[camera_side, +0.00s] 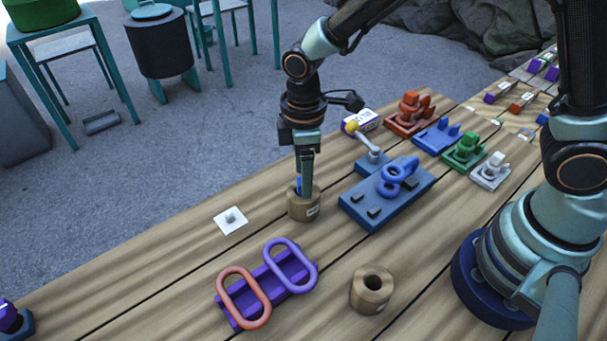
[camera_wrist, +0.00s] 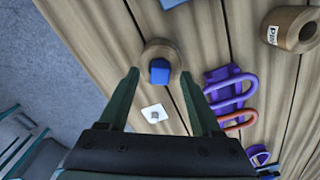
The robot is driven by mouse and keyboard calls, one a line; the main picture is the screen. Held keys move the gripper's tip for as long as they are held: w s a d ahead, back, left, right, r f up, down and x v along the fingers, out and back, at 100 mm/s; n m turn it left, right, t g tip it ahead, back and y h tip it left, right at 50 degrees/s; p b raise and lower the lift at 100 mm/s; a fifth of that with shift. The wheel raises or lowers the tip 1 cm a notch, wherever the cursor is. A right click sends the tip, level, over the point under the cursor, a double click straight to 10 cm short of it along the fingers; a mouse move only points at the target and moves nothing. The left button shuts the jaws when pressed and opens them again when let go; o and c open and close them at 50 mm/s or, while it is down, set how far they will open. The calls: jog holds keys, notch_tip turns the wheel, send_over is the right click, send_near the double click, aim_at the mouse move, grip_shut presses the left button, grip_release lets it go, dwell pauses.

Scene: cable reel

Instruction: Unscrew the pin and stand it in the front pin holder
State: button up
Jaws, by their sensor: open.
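A blue pin (camera_side: 298,184) stands in a round wooden holder (camera_side: 304,207). In the wrist view, its square blue top (camera_wrist: 159,71) shows inside the wooden ring of that holder (camera_wrist: 158,47). A second wooden holder (camera_side: 372,289) stands apart to the right, with an empty hole; its label shows in the wrist view (camera_wrist: 291,29). My gripper (camera_side: 304,186) points down over the first holder. Its fingers (camera_wrist: 159,76) are open, one on each side of the pin. The side view hides part of the pin behind a finger, and I cannot tell whether the fingers touch it.
A purple rack (camera_side: 240,315) with red and purple oval links lies in front. A blue block (camera_side: 405,204) with blue rings stands close right of my gripper. A yellow-knobbed lever (camera_side: 362,139) is behind it. A white plate (camera_side: 230,220) lies left. Bare wood separates the two holders.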

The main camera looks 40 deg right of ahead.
notch_tip(320, 180, up, 11)
jog(key=s+d+r+m+t, duration=0.2)
jog(key=s+d+r+m, duration=0.1)
jog(key=d+m, duration=0.3)
jog(key=s+d+r+m+t, duration=0.3)
jog(key=d+m, duration=0.3)
jog(key=d, duration=0.5)
jog(key=shift+t, duration=0.3)
